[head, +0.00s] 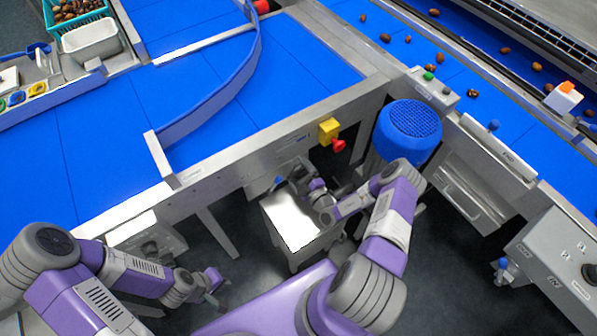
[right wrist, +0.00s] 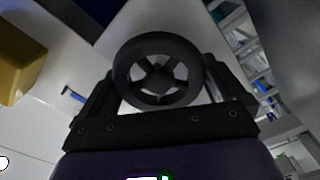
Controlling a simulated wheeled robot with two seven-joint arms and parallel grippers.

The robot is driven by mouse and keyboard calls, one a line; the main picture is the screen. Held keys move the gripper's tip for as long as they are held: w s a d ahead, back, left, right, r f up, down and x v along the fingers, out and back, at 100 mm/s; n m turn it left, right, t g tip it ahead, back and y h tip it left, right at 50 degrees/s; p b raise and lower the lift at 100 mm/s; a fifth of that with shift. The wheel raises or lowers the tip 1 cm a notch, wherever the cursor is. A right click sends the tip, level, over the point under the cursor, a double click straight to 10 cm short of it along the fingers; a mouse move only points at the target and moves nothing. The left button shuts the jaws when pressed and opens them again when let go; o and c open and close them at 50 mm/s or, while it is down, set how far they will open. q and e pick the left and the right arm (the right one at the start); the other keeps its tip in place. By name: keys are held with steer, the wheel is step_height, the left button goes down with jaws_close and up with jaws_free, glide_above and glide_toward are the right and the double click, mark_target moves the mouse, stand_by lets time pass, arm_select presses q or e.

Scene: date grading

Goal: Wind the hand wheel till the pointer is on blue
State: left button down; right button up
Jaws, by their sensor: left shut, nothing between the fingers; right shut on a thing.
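The black spoked hand wheel (right wrist: 160,46) faces my right wrist camera, on a pale metal surface. My right gripper (right wrist: 160,78) has one finger on each side of the wheel and is shut on it. In the head view the right gripper (head: 304,181) is at the side of the conveyor frame, and it largely hides the wheel. A small blue mark (right wrist: 72,94) shows on the pale surface left of the wheel. I cannot make out the pointer. My left gripper (head: 216,283) is shut and empty, low over the floor.
A yellow box (head: 329,130) with a red button (head: 338,146) is on the frame just above my right gripper. A white-topped stand (head: 290,222) is below it. A blue mesh-topped drum (head: 410,122) stands to the right. Blue conveyor belts (head: 300,75) lie behind.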

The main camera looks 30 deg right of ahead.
steer(key=n+p, duration=0.1)
steer(key=n, duration=0.4)
steer(key=shift+n, duration=0.4)
steer(key=n+p, duration=0.2)
steer(key=n, duration=0.4)
steer(key=shift+f, duration=0.2)
steer(key=n+p, duration=0.1)
steer(key=n, duration=0.4)
steer(key=shift+f+p, duration=0.1)
steer(key=shift+p, duration=0.25)
steer(key=n, duration=0.2)
steer(key=n+p, duration=0.1)
steer(key=n, duration=0.1)
steer(key=shift+d+f+n, duration=0.1)
steer(key=shift+d+n, duration=0.1)
steer(key=shift+n, duration=0.2)
steer(key=o, duration=0.6)
steer(key=shift+s+d+p, duration=0.15)
steer(key=shift+s+p, duration=0.2)
steer(key=shift+s, duration=1.55)
steer(key=shift+s+d+p, duration=0.15)
steer(key=shift+s+p, duration=0.2)
steer(key=shift+s, duration=1.55)
